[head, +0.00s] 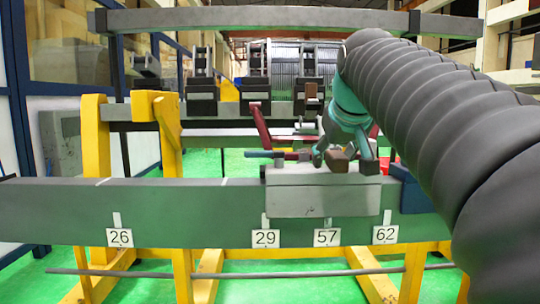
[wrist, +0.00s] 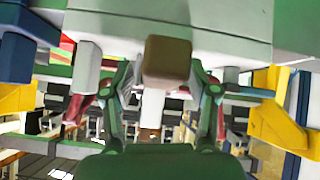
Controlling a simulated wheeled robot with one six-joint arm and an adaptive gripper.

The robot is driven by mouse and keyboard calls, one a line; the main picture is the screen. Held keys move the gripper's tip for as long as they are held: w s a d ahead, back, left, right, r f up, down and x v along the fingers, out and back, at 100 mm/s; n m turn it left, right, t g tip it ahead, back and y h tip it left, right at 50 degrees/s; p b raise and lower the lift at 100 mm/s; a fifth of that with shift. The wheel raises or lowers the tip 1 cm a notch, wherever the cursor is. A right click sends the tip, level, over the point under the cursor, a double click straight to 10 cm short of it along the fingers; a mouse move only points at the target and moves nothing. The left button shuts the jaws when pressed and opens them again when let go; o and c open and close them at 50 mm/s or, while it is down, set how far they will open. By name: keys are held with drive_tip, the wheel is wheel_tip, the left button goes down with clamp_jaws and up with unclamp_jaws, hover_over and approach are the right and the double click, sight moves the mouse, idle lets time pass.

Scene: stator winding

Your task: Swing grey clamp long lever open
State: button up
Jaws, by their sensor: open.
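The grey clamp body (head: 322,194) sits on the front of the green beam (head: 60,212), and its pale block fills the top of the wrist view (wrist: 225,28). A brown block (head: 337,162), perhaps the end of a clamp lever, stands at its top; it also shows in the wrist view (wrist: 167,62). My gripper (head: 344,160) is open, its teal fingers on either side of the brown block. I cannot tell which part is the long lever; my arm and gripper hide some of the clamp.
A dark rod (head: 268,154) points left behind the beam. A red lever (head: 258,122) stands behind the clamp. A dark blue block (head: 408,192) is at the clamp's right. A yellow frame (head: 93,135) supports the beam at left. The beam's left top is clear.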

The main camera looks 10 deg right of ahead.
drive_tip(key=v, duration=1.1)
drive_tip(key=shift+s, duration=0.25)
drive_tip(key=shift+a+r, duration=0.1)
drive_tip(key=shift+a, duration=0.05)
drive_tip(key=s+a+f+g+p, duration=0.1)
drive_tip(key=s+f, duration=0.3)
drive_tip(key=f, duration=0.7)
drive_tip(key=s+a+f+g+y+p, duration=0.1)
drive_tip(key=s+a+f+p, duration=0.2)
drive_tip(key=f, duration=0.8)
drive_tip(key=s+a+f+g+y+p, duration=0.1)
drive_tip(key=s+a+f+p, duration=0.3)
drive_tip(key=f, duration=0.7)
drive_tip(key=shift+s+a, duration=0.25)
drive_tip(key=shift+s, duration=0.05)
